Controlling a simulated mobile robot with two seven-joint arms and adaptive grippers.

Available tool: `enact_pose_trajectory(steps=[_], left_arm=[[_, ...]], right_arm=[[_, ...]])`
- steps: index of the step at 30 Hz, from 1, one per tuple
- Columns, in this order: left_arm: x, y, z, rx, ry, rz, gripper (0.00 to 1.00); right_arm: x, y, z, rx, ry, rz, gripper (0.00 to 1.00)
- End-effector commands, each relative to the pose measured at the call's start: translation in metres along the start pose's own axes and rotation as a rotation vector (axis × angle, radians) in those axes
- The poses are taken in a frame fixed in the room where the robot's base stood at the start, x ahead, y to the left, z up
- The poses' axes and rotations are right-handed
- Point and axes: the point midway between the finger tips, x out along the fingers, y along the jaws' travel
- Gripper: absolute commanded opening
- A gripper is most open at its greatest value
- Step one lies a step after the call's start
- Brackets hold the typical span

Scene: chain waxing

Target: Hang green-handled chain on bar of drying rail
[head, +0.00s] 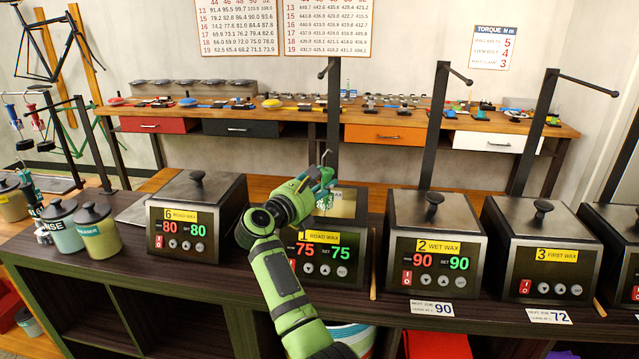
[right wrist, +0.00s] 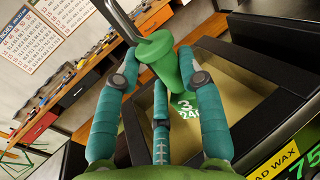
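The green handle (right wrist: 161,62) sits between the fingertips of my right gripper (right wrist: 158,72), and a grey hooked rod runs up from it. My right gripper (head: 322,180) is closed around the handle above the open wax pot 1 (head: 322,254). I cannot make out my left gripper.
Lidded wax pots stand on both sides: pot 6 (head: 196,229), pot 2 (head: 433,253) and pot 3 (head: 545,257). Dark posts with arms (head: 437,120) rise behind the pots. Lidded canisters (head: 97,236) stand at the left. A tool bench (head: 380,122) runs along the wall.

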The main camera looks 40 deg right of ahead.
Motion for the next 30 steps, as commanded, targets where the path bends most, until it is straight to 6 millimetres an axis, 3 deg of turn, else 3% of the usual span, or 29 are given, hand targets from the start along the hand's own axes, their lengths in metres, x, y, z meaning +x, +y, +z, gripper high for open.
enact_pose_trajectory(steps=[18, 30], left_arm=[[-0.026, -0.002, -0.002, 0.0, 0.0, -0.003, 0.47], [-0.026, -0.002, -0.003, 0.001, 0.001, -0.002, 0.47]], right_arm=[[0.0, 0.0, 0.058, 0.002, -0.002, 0.0, 0.0], [0.0, 0.0, 0.062, 0.001, -0.002, 0.0, 0.0]])
